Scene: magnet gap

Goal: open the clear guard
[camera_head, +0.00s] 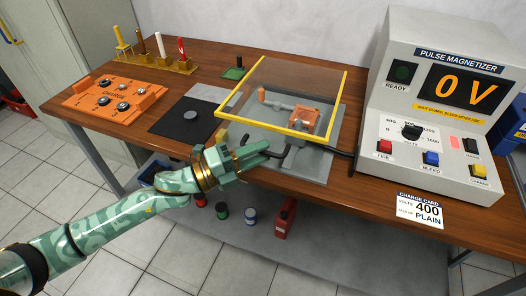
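The clear guard (290,82) is a see-through panel with yellow edges over a grey fixture plate (310,165) on the bench. An orange and grey clamp-like part (304,117) shows through it. I cannot tell whether the guard is fully down or slightly raised. My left gripper (268,150), green with gold rings, is just in front of the guard's yellow front edge, beside a dark bar or handle (288,150). I cannot tell whether its fingers touch the bar or the guard, or how far apart they are. My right gripper is not in view.
The pulse magnetizer (440,110) stands right, its display reading 0 V, with a charge card (420,210) in front. A black mat (184,117) with a grey disc, an orange panel (115,95) and a tool rack (160,62) are left. Cans and a red bottle (285,218) sit below.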

